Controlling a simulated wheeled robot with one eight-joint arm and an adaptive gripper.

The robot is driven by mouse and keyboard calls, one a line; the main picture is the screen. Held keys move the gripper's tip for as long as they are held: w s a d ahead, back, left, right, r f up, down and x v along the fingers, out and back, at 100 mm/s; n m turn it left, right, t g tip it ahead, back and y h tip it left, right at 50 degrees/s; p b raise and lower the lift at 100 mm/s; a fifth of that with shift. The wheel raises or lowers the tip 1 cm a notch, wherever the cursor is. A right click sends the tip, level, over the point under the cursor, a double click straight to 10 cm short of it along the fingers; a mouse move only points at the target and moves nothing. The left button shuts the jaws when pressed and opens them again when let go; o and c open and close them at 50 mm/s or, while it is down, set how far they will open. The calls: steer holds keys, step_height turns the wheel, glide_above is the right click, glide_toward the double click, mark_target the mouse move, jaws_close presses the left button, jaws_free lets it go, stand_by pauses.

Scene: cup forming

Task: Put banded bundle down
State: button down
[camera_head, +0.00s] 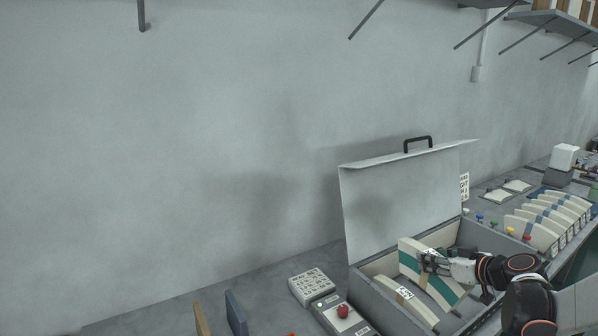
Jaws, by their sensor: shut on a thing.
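My gripper (431,263) comes in from the right and is shut on a banded bundle (411,261), a curved cream stack with a teal stripe and a tan band. The bundle stands tilted within the opening of a grey box (372,269). I cannot tell whether its lower edge touches the box floor. Another cream bundle (417,309) with a tan band and a printed label lies at the near side of the box. The box's lid (405,200) with a black handle is raised at the back. My gripper and arm hide part of the box's right side.
A white keypad-like unit (311,284) and a grey box with a red knob (343,311) stand left of the box. A rack of several cream curved pieces (550,222) and coloured knobs lie to the right. Shelf brackets hang above. The bench's left part has free room.

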steer(key=s+a, duration=0.2)
steer(key=a, duration=0.6)
steer(key=s+a+m+h, duration=0.1)
steer(key=s+a, duration=0.2)
steer(key=a, duration=0.4)
steer(key=shift+s+a+t+b, duration=0.25)
steer(key=shift+a+t+b, duration=0.05)
steer(key=shift+a+b, duration=0.1)
steer(key=shift+a+r, duration=0.1)
